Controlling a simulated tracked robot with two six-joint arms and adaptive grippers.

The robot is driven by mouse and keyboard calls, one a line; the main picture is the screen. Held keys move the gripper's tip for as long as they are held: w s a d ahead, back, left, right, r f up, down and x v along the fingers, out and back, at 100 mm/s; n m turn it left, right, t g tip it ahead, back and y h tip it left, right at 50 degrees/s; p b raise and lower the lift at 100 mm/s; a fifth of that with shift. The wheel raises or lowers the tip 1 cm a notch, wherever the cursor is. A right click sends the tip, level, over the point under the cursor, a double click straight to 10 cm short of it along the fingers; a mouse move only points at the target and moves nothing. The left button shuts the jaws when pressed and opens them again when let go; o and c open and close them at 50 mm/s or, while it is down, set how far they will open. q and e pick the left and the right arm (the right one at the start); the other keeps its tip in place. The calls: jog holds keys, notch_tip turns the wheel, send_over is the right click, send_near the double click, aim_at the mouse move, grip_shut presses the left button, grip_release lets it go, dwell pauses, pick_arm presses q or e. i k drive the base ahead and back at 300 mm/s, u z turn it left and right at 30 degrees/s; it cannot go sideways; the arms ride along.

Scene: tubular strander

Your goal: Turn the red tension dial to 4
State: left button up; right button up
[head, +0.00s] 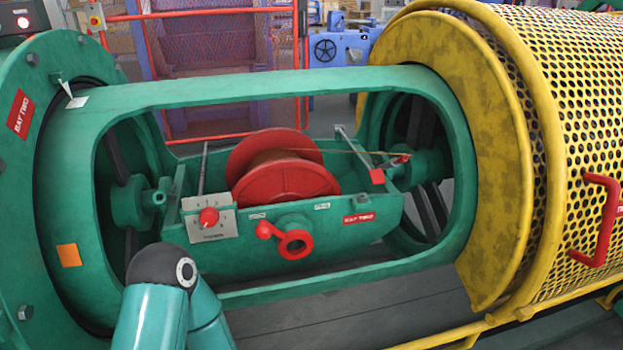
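The red tension dial (209,217) sits on a pale grey scale plate (212,226) at the left front of the green cradle (330,238). Marks ring the dial, but they are too small to read, so I cannot tell its setting. A teal arm link of mine with a dark joint rises at the bottom left, below the dial and apart from it. Neither gripper shows in the head view.
A red spool (285,175) lies in the cradle. A red ring handle (294,244) sticks out right of the dial. The green tube frame (270,88) surrounds the opening, with its lower rail in front. A yellow mesh guard (570,120) stands at right.

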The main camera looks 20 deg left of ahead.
aim_at(209, 217)
jog(key=u, duration=0.1)
jog(key=k, duration=0.5)
jog(key=z, duration=0.4)
jog(key=i, duration=0.15)
jog(key=u, duration=2.6)
jog(key=k, duration=0.35)
jog(key=z, duration=0.25)
